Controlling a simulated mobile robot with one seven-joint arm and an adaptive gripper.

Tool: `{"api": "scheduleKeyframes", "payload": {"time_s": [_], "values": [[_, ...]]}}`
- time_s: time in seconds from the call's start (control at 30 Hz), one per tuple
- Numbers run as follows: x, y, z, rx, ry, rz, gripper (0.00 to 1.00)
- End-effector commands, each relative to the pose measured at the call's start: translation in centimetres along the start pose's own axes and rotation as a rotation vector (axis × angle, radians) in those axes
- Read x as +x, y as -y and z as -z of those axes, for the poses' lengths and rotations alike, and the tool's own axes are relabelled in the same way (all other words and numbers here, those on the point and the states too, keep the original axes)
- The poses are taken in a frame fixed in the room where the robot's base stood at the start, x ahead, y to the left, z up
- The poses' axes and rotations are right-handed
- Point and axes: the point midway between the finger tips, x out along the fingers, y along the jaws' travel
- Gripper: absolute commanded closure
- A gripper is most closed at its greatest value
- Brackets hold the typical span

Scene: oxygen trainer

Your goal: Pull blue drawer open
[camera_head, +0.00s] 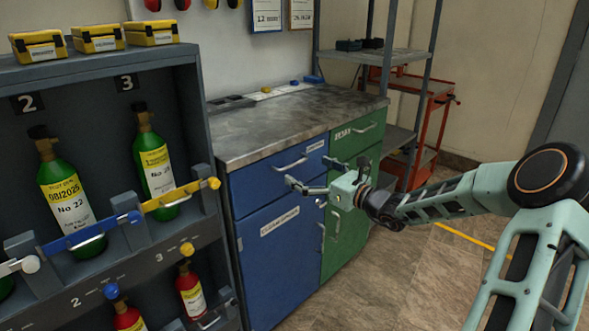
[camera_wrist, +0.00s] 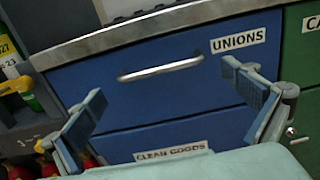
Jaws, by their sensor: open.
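The blue drawer (camera_wrist: 195,95), labelled "UNIONS", is at the top of the cabinet and looks closed. It also shows in the head view (camera_head: 270,178). Its silver bar handle (camera_wrist: 160,70) lies ahead of my gripper (camera_wrist: 172,110), between the two fingers as the wrist view sees it. In the head view my gripper (camera_head: 308,184) is in front of the drawer, near its handle (camera_head: 291,165). The fingers are spread and empty. I see no contact with the handle.
Below is a blue door (camera_head: 275,255) labelled "CLEAN GOODS". A green drawer (camera_head: 358,134) and door are at right. A rack (camera_head: 60,65) with green and red cylinders stands at left. The grey worktop (camera_head: 290,120) is mostly clear. Open floor (camera_head: 430,280) lies at right.

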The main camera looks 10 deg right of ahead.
Motion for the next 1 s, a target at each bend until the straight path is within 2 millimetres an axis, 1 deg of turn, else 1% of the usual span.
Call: {"api": "scheduleKeyframes", "payload": {"time_s": [0.03, 0.1, 0.2, 0.3, 0.43, 0.67, 0.77, 1.0], "values": [[1.0, -0.1, 0.3, 0.0, 0.002, -0.002, 0.0], [2.2, -0.1, 0.3, -0.001, 0.001, -0.003, 0.0], [3.6, -0.1, 0.2, -0.001, 0.0, -0.002, 0.0], [4.4, 0.0, 0.2, 0.0, -0.001, -0.001, 0.0], [4.9, 0.0, 0.1, 0.001, -0.002, 0.0, 0.0], [5.0, 0.0, 0.1, 0.0, -0.002, 0.0, 0.0], [5.0, 0.0, 0.1, 0.0, -0.002, 0.0, 0.1], [4.9, 0.1, 0.1, 0.0, -0.002, 0.001, 0.36]]}}
